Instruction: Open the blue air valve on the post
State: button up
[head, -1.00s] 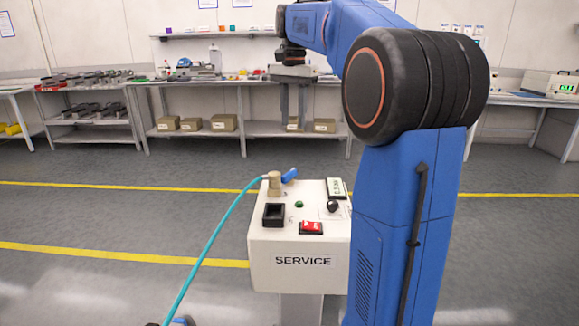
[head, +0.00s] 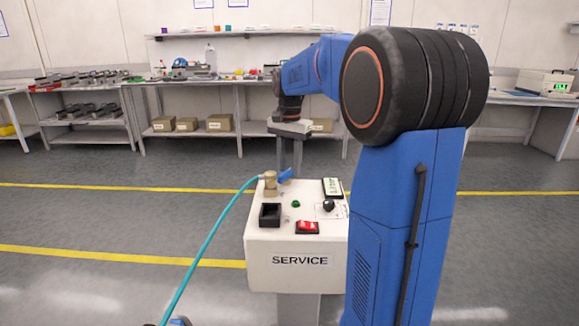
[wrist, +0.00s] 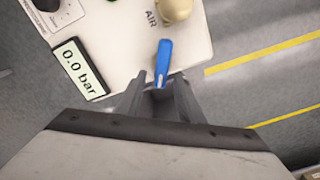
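The blue valve handle (head: 285,175) sits on a beige valve body (head: 270,184) at the back left of the white service post (head: 297,272). In the wrist view the handle (wrist: 163,62) points toward my gripper (wrist: 158,92), beside the printed word AIR. The two fingers are apart, with the handle's near end at the gap between them. I cannot tell whether they touch it. In the head view my gripper (head: 290,160) is just behind and above the handle. A display (wrist: 80,69) on the post reads 0.0 bar.
A teal hose (head: 213,236) runs from the valve down to the floor at the left. A black socket (head: 270,214), red switch (head: 307,227), black knob (head: 328,205) and green button share the post's top. Benches stand along the back wall; the floor around is clear.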

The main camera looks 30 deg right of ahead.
jog(key=shift+f, duration=0.25)
grip_shut()
jog(key=shift+n, duration=0.3)
jog(key=shift+w+a+n, duration=0.15)
jog(key=shift+n, duration=0.75)
jog(key=shift+w+a+n, duration=0.1)
jog(key=shift+w+n, duration=0.05)
jog(key=shift+n, duration=0.75)
jog(key=shift+w+a+n, duration=0.15)
jog(key=shift+n, duration=0.75)
grip_release()
